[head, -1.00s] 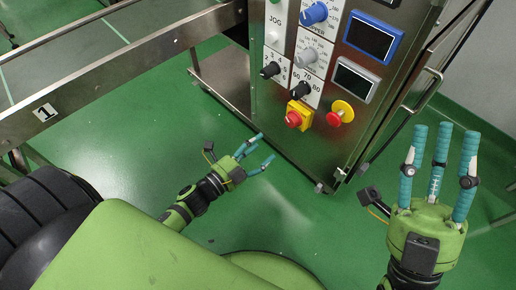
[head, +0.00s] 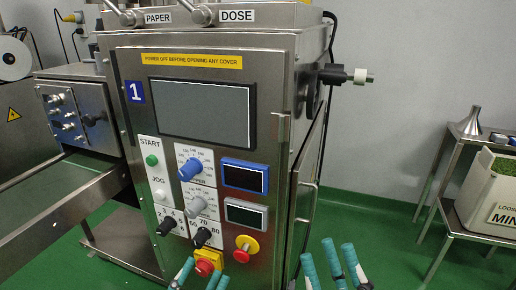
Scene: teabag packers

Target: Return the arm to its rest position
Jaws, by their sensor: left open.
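My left gripper (head: 199,277) shows at the bottom of the head view, in front of the lower part of the machine's control panel. Only its teal fingertips are in view; they are apart with nothing seen between them. My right gripper (head: 330,262) is at the bottom, right of the machine. Its three teal fingers point up, spread and empty. Both palms and both arms are below the picture's edge.
The steel machine (head: 140,100) carries a dark screen (head: 203,111), knobs and a red emergency button (head: 205,267) on yellow. A conveyor (head: 70,195) runs to the left. A side table (head: 462,236) with a white bin (head: 490,195) stands right. Green floor lies between.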

